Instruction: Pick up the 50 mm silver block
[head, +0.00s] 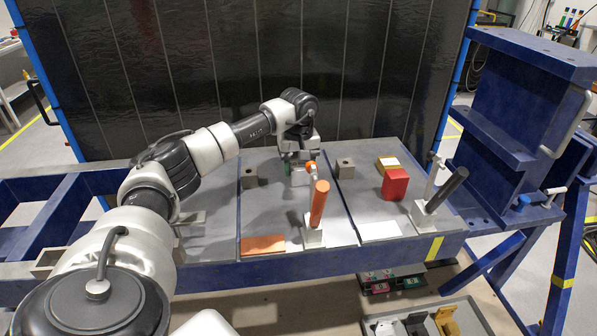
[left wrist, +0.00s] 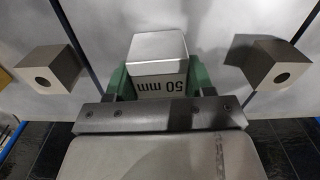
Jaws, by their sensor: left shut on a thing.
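The silver block (left wrist: 157,50) shows in the left wrist view with "50 mm" printed on its side. The green fingers of my left gripper (left wrist: 158,76) stand on both sides of it and are shut on it. In the head view my left gripper (head: 297,168) is at the middle of the table, and the silver block (head: 298,179) shows partly below it, close to the table surface. I cannot tell whether the block touches the table. My right gripper is not in view.
Brown-grey blocks with holes stand left (head: 249,176) and right (head: 345,168) of the gripper. An orange-handled clamp (head: 319,203) stands close in front. A red block (head: 395,184) and a black-handled clamp (head: 445,190) are at right. An orange plate (head: 262,245) lies near the front edge.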

